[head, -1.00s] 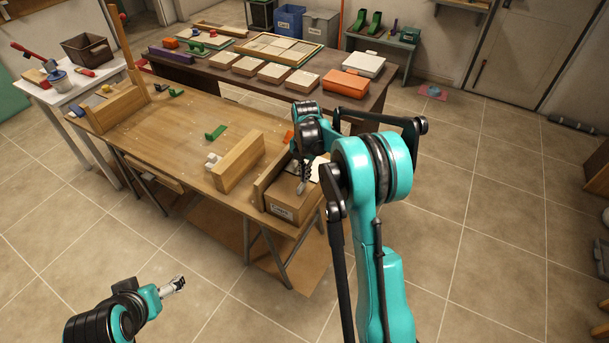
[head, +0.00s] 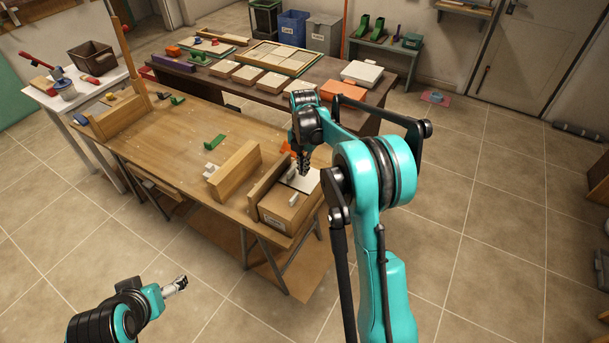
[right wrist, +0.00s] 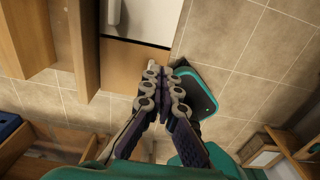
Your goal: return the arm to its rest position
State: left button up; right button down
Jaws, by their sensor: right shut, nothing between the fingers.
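My right arm (head: 372,200) reaches up and over the end of the wooden workbench (head: 150,150). My right gripper (head: 304,172) points down above a wooden box (head: 285,212) with a pale top panel at the bench's near right end. In the right wrist view the fingers of my right gripper (right wrist: 165,70) meet at the tips with nothing between them. The box (right wrist: 135,68) lies beyond them there. My left gripper (head: 178,284) is low at the lower left, over the floor and apart from the bench; it is too small to tell its opening.
A wooden block (head: 235,170) and a green piece (head: 214,141) are on the workbench. A dark table (head: 215,85) behind it carries several wooden boxes, an orange box (head: 343,90) and a white box (head: 361,73). The tiled floor (head: 490,220) to the right is open.

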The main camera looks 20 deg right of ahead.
jog(key=w+d+r+p, duration=0.1)
jog(key=w+d+r, duration=0.2)
jog(key=r, duration=0.2)
jog(key=s+a+r+m+t+b, duration=0.2)
jog(key=s+a+r+m, duration=0.2)
jog(key=s+m, duration=0.35)
jog(key=s+a+r+m+t+b, duration=0.2)
jog(key=s+a+r+m, duration=0.1)
jog(key=s+a+m, duration=0.4)
pick_arm(q)
jog(key=f+b, duration=0.1)
jog(key=f, duration=0.2)
jog(key=a+f+b, duration=0.1)
jog(key=f+b, duration=0.1)
jog(key=shift+w+f, duration=0.15)
jog(key=shift+f, duration=0.25)
pick_arm(e)
jog(key=s+a+f+m+t, duration=0.1)
jog(key=s+f+m, duration=0.3)
jog(key=s, duration=0.4)
jog(key=s+a+f+m+t, duration=0.1)
jog(key=s+f+m+t, duration=0.1)
jog(key=s+f+m, duration=0.2)
jog(key=s+m, duration=0.3)
jog(key=s, duration=0.1)
jog(key=shift+s+f, duration=0.2)
jog(key=shift+s, duration=0.2)
